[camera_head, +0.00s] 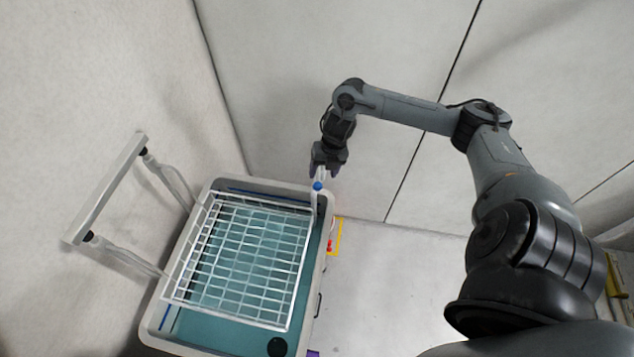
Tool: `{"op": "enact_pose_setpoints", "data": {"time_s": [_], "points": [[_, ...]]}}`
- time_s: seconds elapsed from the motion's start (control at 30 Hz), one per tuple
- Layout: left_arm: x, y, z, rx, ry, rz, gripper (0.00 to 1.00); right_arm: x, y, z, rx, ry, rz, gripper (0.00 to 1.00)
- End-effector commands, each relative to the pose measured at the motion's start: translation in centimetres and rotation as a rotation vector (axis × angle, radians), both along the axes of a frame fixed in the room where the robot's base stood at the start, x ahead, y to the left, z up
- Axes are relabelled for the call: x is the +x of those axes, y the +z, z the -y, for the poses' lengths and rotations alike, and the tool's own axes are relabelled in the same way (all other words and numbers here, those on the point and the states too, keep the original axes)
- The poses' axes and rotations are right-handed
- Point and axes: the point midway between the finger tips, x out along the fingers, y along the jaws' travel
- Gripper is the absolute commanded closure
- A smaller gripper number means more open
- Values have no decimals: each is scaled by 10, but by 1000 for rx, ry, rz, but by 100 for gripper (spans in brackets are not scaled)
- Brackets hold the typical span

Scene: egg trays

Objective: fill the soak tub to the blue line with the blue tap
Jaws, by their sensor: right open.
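The soak tub (327,200) is a pale grey tub with a teal inside, left of centre. A blue line (262,196) shows along its far inner wall and continues on the left side. I cannot clearly make out a water level. The blue tap (318,186) is a small blue knob on a pale spout at the tub's far right corner. My right gripper (322,173) is open, pointing down right at the tap; whether it touches the knob I cannot tell. My left gripper is out of view.
A white wire rack (297,283) sits in the tub and covers much of it. A grey bar on two arms (108,188) stands at the left. A red item (330,245) and yellow frame (338,237) sit at the tub's right side. The floor (385,270) to the right is clear.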

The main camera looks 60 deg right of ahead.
Motion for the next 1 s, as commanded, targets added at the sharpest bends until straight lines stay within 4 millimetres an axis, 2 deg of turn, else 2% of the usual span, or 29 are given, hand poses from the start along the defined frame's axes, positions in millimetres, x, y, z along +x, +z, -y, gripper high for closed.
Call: {"op": "enact_pose_setpoints", "data": {"time_s": [0.2,0.4,0.6,0.9,1.0], "points": [[1,4,-1,5,-2,2,57,5,-36,-5,3,-2,-1,40],[1,6,-4,13,-6,3,57,9,-60,-8,2,-2,-1,40],[1,6,-5,17,-8,4,57,11,-70,-9,1,-1,-1,40],[1,6,-4,14,-6,4,57,11,-71,-9,0,0,0,40],[2,6,-3,11,-4,4,57,11,-71,-9,0,0,0,55]]}}
